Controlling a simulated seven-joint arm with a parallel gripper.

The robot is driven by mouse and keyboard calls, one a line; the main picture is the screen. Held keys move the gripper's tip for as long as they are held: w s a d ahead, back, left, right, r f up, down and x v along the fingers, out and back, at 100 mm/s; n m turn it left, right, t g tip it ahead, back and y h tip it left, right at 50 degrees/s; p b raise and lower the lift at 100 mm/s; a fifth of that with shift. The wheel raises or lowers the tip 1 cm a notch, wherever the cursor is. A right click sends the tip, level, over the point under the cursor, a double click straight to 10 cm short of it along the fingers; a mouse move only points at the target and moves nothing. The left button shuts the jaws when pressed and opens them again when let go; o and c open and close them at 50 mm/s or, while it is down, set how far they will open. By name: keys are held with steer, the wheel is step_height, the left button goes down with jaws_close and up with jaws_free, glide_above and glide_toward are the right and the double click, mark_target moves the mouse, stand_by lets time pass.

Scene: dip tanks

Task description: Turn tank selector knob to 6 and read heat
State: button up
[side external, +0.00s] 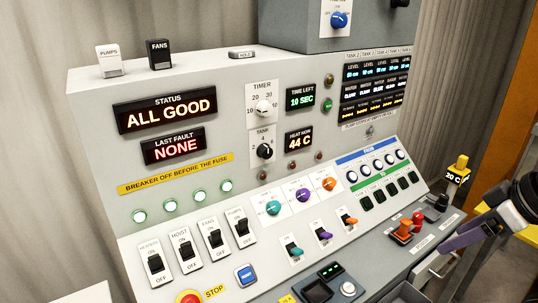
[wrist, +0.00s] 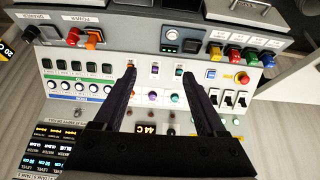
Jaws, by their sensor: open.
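The tank selector knob (side external: 264,151) is a small black knob on a white plate marked TANK, with a 4 above it, on the upright panel. Its exact pointer setting is too small to tell. The HEAT NOW display (side external: 298,140) beside it reads 44 C; it also shows upside down in the wrist view (wrist: 151,129). My gripper (side external: 455,240) is at the right edge of the side view, well away from the knob. In the wrist view my gripper (wrist: 159,74) has its two dark fingers wide apart with nothing held.
A white timer knob (side external: 264,107) sits just above the tank knob. Teal, purple and orange knobs (side external: 302,195) lie below right. The status display (side external: 165,109) reads ALL GOOD.

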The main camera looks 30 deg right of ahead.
steer(key=w+a+r+t, duration=0.1)
steer(key=w+r+t, duration=0.35)
steer(key=w, duration=0.35)
steer(key=w+a+r+n+t, duration=0.1)
steer(key=w+r+t, duration=0.2)
steer(key=w+r, duration=0.35)
steer(key=w+r+t, duration=0.3)
steer(key=w+t, duration=0.1)
steer(key=w, duration=0.5)
steer(key=n, duration=0.2)
glide_toward(268, 152)
steer(key=shift+t+y, duration=0.3)
steer(key=shift+t, duration=0.05)
steer(key=w, duration=0.8)
steer(key=shift+w+f, duration=0.35)
steer(key=shift+w, duration=0.05)
jaws_close()
